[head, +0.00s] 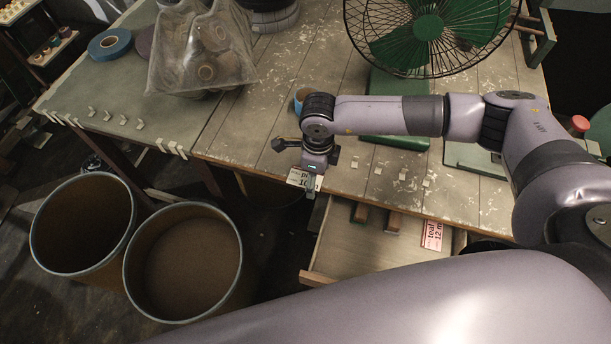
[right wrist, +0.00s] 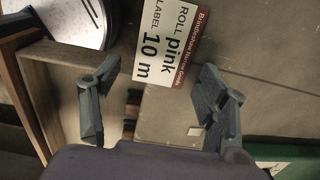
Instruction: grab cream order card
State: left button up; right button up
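The cream order card (right wrist: 168,40) shows in the right wrist view, pale with a dark red header, the word "pink" and "10 m". In the head view the card (head: 295,177) is at the front edge of the worktable, partly hidden by my right gripper (head: 311,184). In the right wrist view my right gripper (right wrist: 157,105) is open, its two fingers wide apart. The card lies ahead of the fingers, toward the top of the picture, and nothing shows gripped between them. My left gripper is not in view.
An open drawer (head: 350,245) is below the worktable (head: 270,120). Two round bins (head: 183,262) stand at the lower left. A green fan (head: 430,28) stands at the back.

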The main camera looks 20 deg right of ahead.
jog(key=shift+s, duration=0.1)
jog(key=c, duration=0.6)
jog(key=shift+c, duration=0.2)
jog(key=shift+s+f, duration=0.1)
jog(key=shift+s, duration=0.05)
